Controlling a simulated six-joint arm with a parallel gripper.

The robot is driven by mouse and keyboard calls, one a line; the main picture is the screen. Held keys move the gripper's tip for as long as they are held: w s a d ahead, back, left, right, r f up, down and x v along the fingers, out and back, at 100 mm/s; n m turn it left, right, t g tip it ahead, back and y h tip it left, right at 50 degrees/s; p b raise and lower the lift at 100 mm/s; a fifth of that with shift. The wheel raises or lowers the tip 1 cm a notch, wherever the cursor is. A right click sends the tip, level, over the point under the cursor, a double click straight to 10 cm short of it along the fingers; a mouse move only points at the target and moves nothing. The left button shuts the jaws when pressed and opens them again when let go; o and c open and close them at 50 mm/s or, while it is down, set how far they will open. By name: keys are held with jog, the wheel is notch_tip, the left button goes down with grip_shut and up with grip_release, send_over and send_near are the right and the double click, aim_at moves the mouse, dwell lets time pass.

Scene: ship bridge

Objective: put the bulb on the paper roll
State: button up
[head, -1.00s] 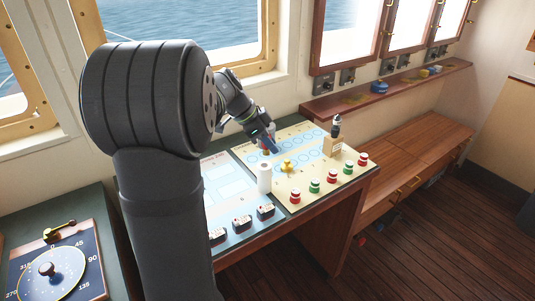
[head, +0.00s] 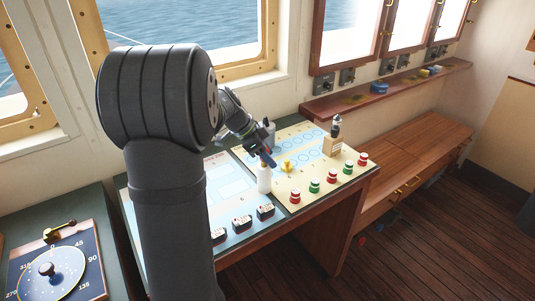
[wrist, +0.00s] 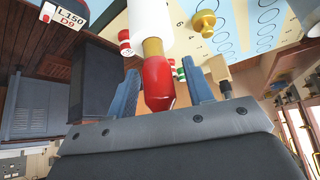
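The paper roll (head: 264,180) is a white cylinder standing upright on the console, and its white side also shows at the top of the wrist view (wrist: 152,14). The bulb (wrist: 157,80) is red with a brass-coloured neck. In the wrist view its neck points at the paper roll and meets the roll's end, in line with it. My gripper (head: 264,158) is just above the roll. In the wrist view the blue fingers of my gripper (wrist: 162,85) stand either side of the bulb, with gaps between them and it. In the head view the bulb is too small to make out clearly.
A yellow knob (head: 287,166) is close right of the roll. A wooden block with a dark-topped item (head: 333,145) stands at the back right. A grey item (head: 269,130) stands behind my gripper.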

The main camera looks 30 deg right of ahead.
jog(key=shift+r, duration=0.1)
jog(key=v, duration=1.2)
jog(key=x, duration=1.2)
jog(key=shift+s+d, duration=0.1)
notch_tip(320, 180, up, 2)
jog(key=shift+r, duration=0.85)
